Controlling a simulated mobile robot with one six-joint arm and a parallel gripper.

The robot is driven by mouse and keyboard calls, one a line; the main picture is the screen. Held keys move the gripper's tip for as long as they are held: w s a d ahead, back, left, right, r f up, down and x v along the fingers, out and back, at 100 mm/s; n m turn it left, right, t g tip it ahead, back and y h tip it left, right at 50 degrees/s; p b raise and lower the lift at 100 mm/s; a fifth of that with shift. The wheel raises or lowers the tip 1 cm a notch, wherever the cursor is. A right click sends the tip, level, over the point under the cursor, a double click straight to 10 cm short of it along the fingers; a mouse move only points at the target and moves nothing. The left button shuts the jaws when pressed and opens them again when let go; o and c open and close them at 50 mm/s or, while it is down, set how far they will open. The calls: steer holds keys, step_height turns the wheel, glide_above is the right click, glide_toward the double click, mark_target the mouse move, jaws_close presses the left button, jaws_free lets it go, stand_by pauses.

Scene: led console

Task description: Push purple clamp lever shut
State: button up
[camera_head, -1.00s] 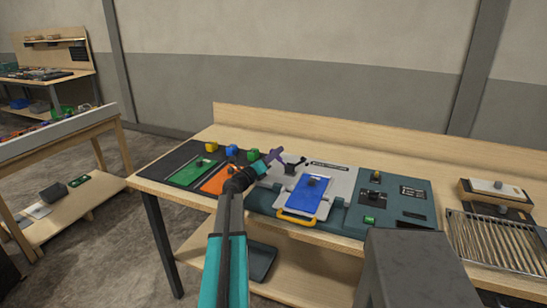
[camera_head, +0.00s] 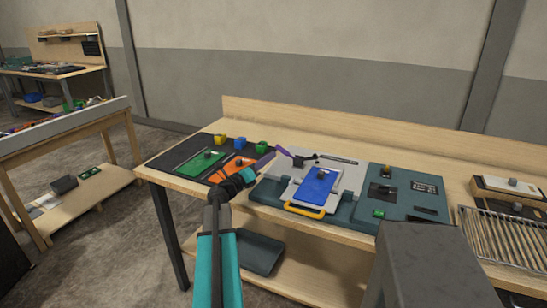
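The toggle clamp (camera_head: 299,161) is a small dark mechanism at the back left of the grey plate. A short purple piece (camera_head: 283,151), apparently its lever, slants up and left from it. My gripper (camera_head: 250,174) is at the left edge of this plate, to the left of the clamp. A longer purple bar (camera_head: 264,160) slants up and right from the gripper's end. I cannot tell whether the gripper holds it or only overlaps it in view. A small gap shows between this bar and the short purple piece. The fingers are too small to read.
A blue panel (camera_head: 315,186) with a yellow handle (camera_head: 305,211) lies in front of the clamp. Green (camera_head: 200,164) and orange panels and several coloured blocks are on the left. A teal module (camera_head: 402,203) and a wire rack (camera_head: 500,240) are on the right.

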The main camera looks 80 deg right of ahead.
steer(key=shift+v, duration=1.7)
